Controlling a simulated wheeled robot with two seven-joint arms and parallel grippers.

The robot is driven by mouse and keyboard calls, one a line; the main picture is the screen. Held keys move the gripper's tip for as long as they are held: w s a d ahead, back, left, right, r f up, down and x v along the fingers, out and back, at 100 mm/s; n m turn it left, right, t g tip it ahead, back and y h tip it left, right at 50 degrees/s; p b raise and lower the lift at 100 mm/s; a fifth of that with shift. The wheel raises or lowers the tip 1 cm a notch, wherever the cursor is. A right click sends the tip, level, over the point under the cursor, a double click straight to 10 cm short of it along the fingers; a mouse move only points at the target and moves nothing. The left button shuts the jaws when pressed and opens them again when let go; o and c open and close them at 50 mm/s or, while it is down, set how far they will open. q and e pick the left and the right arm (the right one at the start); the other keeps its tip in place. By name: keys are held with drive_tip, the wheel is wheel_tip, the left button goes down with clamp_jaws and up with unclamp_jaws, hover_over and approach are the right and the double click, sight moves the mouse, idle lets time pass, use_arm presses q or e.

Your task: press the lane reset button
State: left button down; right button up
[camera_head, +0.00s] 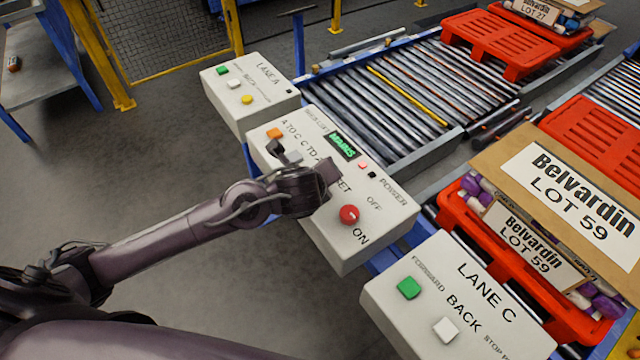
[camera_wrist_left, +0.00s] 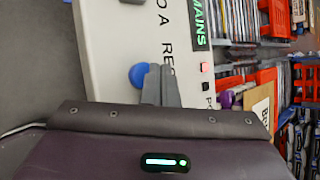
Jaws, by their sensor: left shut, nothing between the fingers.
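The middle control panel (camera_head: 325,235) carries an orange button (camera_head: 274,133), a pale button (camera_head: 294,157), a green "MAINS" display and a red power knob (camera_head: 348,214) with OFF and ON labels. Its "RESET" lettering is partly covered by my left arm in the head view. The blue button is hidden in the head view. My right gripper is out of view.
The Lane A panel (camera_head: 250,105) stands behind and the Lane C panel (camera_head: 455,300) in front. Roller conveyors (camera_head: 400,90) lie behind, with red pallets (camera_head: 500,45) and a Belvardin carton (camera_head: 575,195) at right. Yellow fencing (camera_head: 115,60) stands at the back left. The floor at left is clear.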

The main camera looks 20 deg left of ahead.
use_arm(q)
drive_tip(key=shift+f, duration=0.1)
drive_tip(key=shift+f+b, duration=0.35)
drive_tip(key=shift+f+b, duration=0.5)
drive_tip(key=shift+f, duration=0.05)
idle(0.6)
idle(0.3)
drive_tip(key=shift+r+p, duration=1)
wheel_tip(320, 180, up, 5)
drive_tip(key=p, duration=0.5)
